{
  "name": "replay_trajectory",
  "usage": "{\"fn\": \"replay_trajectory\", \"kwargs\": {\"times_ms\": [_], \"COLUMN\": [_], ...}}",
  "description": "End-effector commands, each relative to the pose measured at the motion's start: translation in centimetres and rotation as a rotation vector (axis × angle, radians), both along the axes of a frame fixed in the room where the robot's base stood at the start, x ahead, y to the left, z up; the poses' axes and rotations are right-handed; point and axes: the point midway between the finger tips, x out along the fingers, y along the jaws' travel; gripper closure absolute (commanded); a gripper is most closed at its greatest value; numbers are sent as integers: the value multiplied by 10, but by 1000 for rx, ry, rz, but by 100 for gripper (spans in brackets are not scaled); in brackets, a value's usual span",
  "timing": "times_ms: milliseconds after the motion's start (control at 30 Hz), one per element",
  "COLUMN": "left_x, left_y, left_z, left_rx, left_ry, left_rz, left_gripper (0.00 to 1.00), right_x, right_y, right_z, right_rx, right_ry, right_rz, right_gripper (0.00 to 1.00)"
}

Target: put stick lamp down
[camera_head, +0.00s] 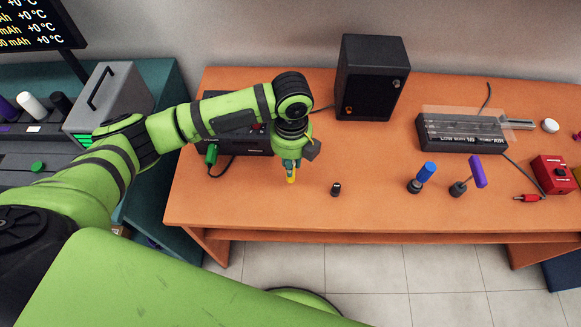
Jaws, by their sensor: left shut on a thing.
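My left gripper (291,164) points down over the left part of the orange table. It is shut on a small yellow stick, likely the stick lamp (291,177), whose lower end shows below the fingers. The rest of the stick is hidden by the gripper. I cannot tell whether its tip touches the table top. A small black cylinder (336,189) stands on the table just right of the stick, apart from it. My right gripper is not in view.
Right on the orange table (380,215) stand a blue stick (427,172) and a purple stick (478,171) in black bases. The front middle is clear.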

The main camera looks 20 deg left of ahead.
Motion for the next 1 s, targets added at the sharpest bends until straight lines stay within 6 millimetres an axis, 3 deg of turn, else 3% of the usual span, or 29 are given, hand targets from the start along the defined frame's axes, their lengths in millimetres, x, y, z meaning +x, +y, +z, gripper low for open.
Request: {"fn": "replay_trajectory", "kwargs": {"times_ms": [333,733,767,800,1000], "left_x": [1,1,1,1,1], "left_y": [2,2,2,2,2], "left_z": [-39,-45,-45,-44,-44], "left_rx": [1,0,1,0,0], "left_ry": [1,0,-1,-1,-1], "left_rz": [2,0,0,0,0], "left_gripper": [100,100,71,56,56], "right_x": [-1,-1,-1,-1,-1], "right_y": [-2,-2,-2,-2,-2], "right_z": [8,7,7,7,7], "right_rx": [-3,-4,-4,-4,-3], "right_ry": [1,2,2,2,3], "right_rz": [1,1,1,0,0], "right_gripper": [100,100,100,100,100]}}
